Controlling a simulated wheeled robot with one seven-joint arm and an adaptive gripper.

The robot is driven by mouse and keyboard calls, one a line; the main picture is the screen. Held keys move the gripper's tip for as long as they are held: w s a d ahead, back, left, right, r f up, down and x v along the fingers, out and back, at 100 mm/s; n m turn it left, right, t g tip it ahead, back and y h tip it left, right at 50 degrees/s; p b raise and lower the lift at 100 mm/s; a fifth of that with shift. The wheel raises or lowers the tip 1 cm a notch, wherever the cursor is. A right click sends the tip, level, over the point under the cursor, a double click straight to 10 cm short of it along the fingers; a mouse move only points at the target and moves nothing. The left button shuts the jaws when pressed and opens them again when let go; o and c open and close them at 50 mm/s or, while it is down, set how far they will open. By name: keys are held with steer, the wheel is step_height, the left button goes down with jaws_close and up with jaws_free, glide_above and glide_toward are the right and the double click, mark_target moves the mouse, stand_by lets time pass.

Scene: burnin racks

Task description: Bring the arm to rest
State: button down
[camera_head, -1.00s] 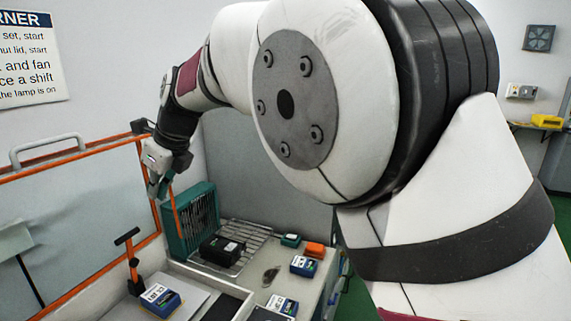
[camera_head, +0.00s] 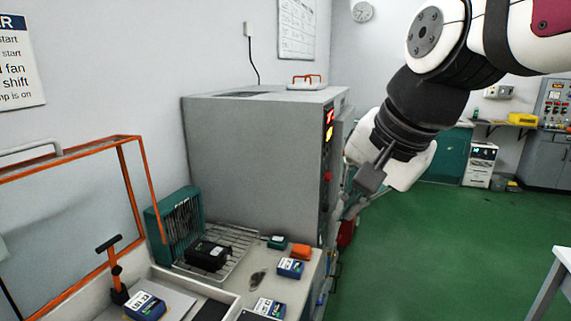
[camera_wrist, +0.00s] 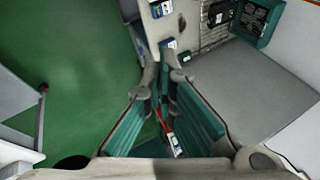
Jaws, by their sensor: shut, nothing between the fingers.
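My arm reaches in from the top right of the head view and bends down. My gripper (camera_head: 352,208) hangs beside the right side of the grey cabinet, partly hidden behind my own wrist. In the wrist view my gripper (camera_wrist: 162,66) points its fingers towards the top of the picture. The fingertips are together and nothing is held between them. Floor and bench edge show beyond them.
The grey cabinet (camera_head: 255,150) with lit indicators stands close to the arm.

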steer(key=s+d+f+n+h, duration=0.1)
steer(key=s+d+f+n, duration=0.2)
steer(key=s, duration=0.3)
steer(key=s+d+f+n+h, duration=0.1)
steer(key=s+d+f+n, duration=0.2)
steer(key=s+d, duration=0.3)
steer(key=shift+s+d+f+n+h, duration=0.3)
steer(key=shift+s+f+n, duration=0.1)
steer(key=shift+s, duration=0.05)
